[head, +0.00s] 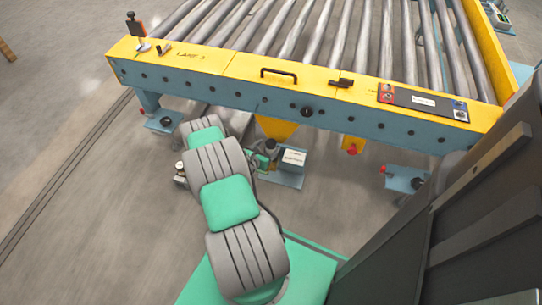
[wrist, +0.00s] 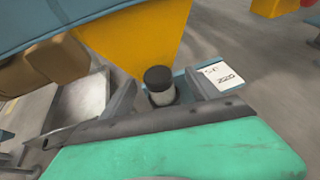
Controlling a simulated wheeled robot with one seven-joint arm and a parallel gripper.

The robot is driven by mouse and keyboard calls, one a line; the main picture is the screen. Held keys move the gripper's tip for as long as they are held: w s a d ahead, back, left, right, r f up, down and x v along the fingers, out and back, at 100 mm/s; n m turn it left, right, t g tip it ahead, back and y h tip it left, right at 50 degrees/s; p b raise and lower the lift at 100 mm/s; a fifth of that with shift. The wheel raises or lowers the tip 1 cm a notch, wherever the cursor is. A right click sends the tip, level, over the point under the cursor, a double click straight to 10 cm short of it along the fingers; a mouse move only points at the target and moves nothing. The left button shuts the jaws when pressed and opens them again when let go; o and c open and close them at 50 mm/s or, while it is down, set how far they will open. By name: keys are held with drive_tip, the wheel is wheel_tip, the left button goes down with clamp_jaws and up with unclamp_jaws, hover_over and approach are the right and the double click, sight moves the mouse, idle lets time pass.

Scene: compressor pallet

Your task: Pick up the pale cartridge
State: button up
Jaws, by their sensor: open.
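My gripper (wrist: 159,89) is open, with one finger to the left and one to the right of the cartridge in the picture. I cannot tell whether either finger touches it. In the head view my gripper (head: 262,158) is partly hidden by my arm.
A white labelled box (head: 293,158) stands close to the right of the cartridge; its label (wrist: 220,76) shows in the wrist view. A yellow funnel-shaped part (head: 276,128) hangs just behind, under the roller conveyor's blue beam (head: 215,95). Open floor (head: 80,220) lies left.

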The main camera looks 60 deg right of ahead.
sight(274, 140)
drive_tip(key=b+x, duration=0.2)
drive_tip(key=x, duration=0.4)
drive_tip(key=shift+w+d+f, duration=0.15)
drive_tip(key=shift+d+f, duration=0.05)
drive_tip(key=shift+d, duration=0.55)
drive_tip(key=shift+c, duration=0.5)
drive_tip(key=c, duration=1.4)
